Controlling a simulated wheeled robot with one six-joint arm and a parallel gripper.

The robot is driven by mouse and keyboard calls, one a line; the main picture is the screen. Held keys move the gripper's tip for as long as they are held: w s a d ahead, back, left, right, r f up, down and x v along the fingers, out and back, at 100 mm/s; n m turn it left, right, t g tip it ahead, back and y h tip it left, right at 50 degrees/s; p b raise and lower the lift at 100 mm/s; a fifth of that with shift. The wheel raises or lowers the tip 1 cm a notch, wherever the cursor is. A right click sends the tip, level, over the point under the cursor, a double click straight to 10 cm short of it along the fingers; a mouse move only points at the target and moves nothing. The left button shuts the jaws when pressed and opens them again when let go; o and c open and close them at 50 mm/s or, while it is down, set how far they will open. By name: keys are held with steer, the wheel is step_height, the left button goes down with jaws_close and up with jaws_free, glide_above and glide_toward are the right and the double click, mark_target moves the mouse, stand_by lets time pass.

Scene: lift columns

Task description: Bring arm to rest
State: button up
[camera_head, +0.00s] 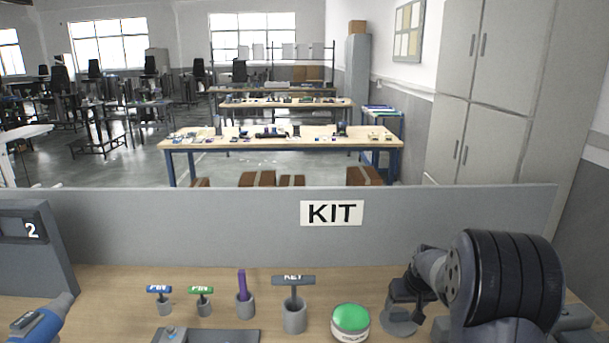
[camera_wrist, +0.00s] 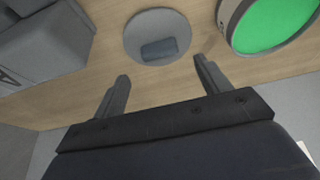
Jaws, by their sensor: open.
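My arm shows at the right of the head view, bent down over the wooden bench (camera_head: 110,285). My gripper (camera_head: 403,298) is near the bench, right of the green button (camera_head: 350,319). In the wrist view my gripper (camera_wrist: 162,83) has its two fingers apart with nothing between them. A round grey piece with a dark recess (camera_wrist: 142,22) lies just beyond the fingertips. The green button (camera_wrist: 272,18) is at the upper right there. The fingertips look clear of both, though the exact gap cannot be told.
Left of the button stand a KEY-labelled handle (camera_head: 293,280) in a grey holder, a purple peg (camera_head: 241,283), and green (camera_head: 200,291) and blue (camera_head: 159,289) PIN handles in holders. A grey panel with a KIT sign (camera_head: 332,213) closes the bench's back. A box marked 2 (camera_head: 32,238) stands left.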

mark_target(400, 313)
steer(key=x, duration=0.5)
steer(key=shift+w+f, duration=0.1)
steer(key=shift+f, duration=0.3)
step_height(400, 313, up, 2)
steer(key=shift+r, duration=0.75)
steer(key=shift+f, duration=0.1)
